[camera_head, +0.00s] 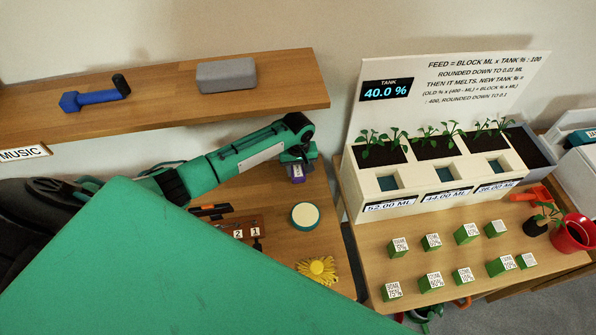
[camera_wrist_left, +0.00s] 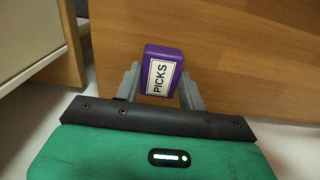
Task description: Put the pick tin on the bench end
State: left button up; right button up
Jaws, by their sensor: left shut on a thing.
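The pick tin (camera_wrist_left: 163,70) is a small purple box with a white label reading PICKS. In the left wrist view it sits between the two grey fingers of my left gripper (camera_wrist_left: 160,88), which is shut on it. In the head view the pick tin (camera_head: 297,174) shows as a small purple and white patch below my left gripper (camera_head: 297,163), over or beside the right edge of the wooden bench (camera_head: 285,240). I cannot tell whether the tin touches the wood. My right gripper is not in view.
A shelf (camera_head: 160,105) hangs behind.

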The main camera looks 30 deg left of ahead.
aim_at(298, 171)
pick_arm(q)
jog(key=shift+f, duration=1.15)
jog(key=o, duration=0.9)
jog(key=shift+o, duration=0.3)
jog(key=shift+r, duration=0.35)
notch_tip(298, 171, up, 12)
jog(key=b, duration=0.1)
jog(key=shift+f, duration=0.25)
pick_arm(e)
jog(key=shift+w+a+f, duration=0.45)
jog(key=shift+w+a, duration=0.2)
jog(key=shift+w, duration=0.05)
pick_arm(q)
jog(key=shift+d, duration=0.1)
